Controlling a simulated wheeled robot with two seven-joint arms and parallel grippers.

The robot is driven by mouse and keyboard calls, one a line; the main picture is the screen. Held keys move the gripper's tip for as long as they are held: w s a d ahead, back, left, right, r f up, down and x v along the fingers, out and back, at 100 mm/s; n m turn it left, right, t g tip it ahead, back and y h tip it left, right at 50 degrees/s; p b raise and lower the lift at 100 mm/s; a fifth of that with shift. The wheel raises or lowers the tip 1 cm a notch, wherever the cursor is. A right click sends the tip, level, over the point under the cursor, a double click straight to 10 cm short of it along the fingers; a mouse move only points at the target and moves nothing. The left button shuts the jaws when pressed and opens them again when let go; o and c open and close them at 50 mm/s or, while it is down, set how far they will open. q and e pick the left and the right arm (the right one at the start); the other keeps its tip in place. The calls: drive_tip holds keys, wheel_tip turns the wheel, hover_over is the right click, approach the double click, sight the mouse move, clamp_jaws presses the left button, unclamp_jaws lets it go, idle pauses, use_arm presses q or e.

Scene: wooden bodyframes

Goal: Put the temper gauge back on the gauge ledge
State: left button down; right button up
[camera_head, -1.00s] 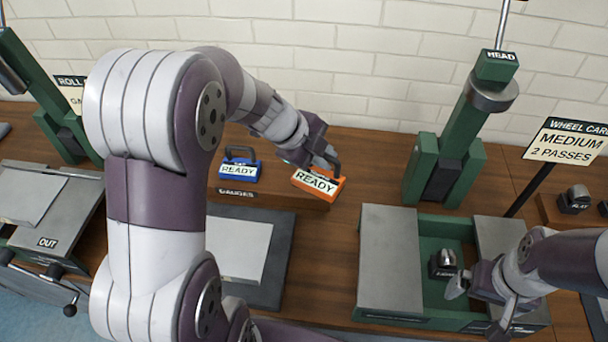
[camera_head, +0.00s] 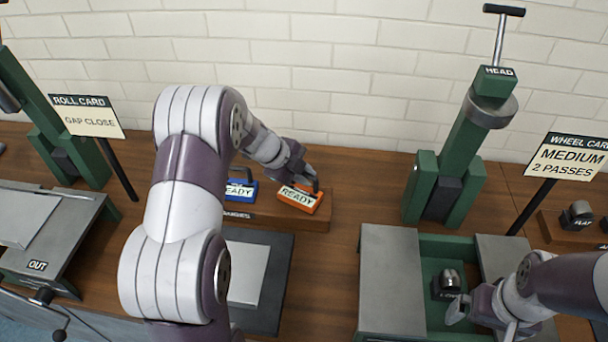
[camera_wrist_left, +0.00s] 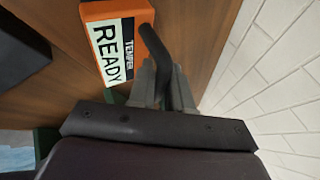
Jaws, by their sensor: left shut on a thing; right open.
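The orange temper gauge (camera_head: 299,198), with a white READY label and a black handle, is over the right end of the wooden gauge ledge (camera_head: 318,222). My left gripper (camera_head: 309,181) is shut on its handle. I cannot tell whether its base touches the ledge. The left wrist view shows the handle between the fingers (camera_wrist_left: 162,78) and the orange body (camera_wrist_left: 118,38) labelled TEMPER READY. A blue gauge (camera_head: 241,190) is on the ledge to the left, partly hidden by my left arm. My right gripper (camera_head: 470,303) is open beside a small dark block in the green machine.
The green machine (camera_head: 430,245) with grey side plates stands at right, its upright column (camera_head: 450,150) behind. A sheet on a dark pad (camera_head: 270,290) lies in front of the ledge. The roll card (camera_head: 90,117) and wheel card (camera_head: 567,157) stand on posts. Wood between ledge and column is clear.

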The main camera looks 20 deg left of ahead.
use_arm(q)
drive_tip(key=c, duration=1.1)
unclamp_jaws()
drive_tip(key=shift+o, duration=0.2)
